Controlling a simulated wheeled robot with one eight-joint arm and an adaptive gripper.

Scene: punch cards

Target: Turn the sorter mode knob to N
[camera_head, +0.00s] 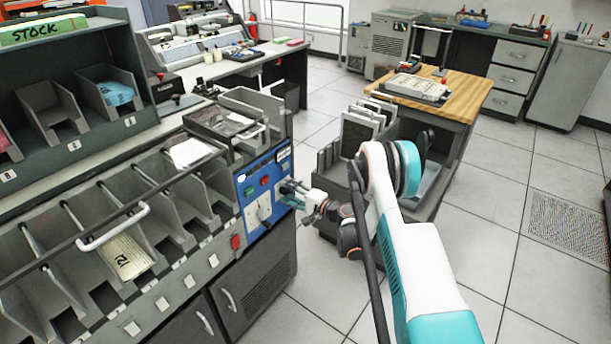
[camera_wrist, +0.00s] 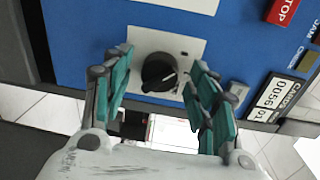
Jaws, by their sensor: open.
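The sorter mode knob (camera_wrist: 160,72) is a round black knob with a white pointer mark, on a pale plate (camera_wrist: 188,47) on the blue panel. In the wrist view it sits between my gripper's (camera_wrist: 162,85) teal-padded fingers, which stand apart on either side with gaps. The pointer slants toward the upper right of the picture. I cannot read the letters around the knob. In the head view my gripper (camera_head: 290,190) is in front of the blue sorter panel (camera_head: 262,170), and the knob is too small or hidden to make out there.
A red STOP button (camera_wrist: 283,12) and a counter (camera_wrist: 273,97) sit beside the knob on the panel. The sorter's pockets (camera_head: 150,195) run to the left, one holding a card stack (camera_head: 124,256). A wood-topped cart (camera_head: 460,88) stands behind my arm. Tiled floor (camera_head: 480,225) is clear to the right.

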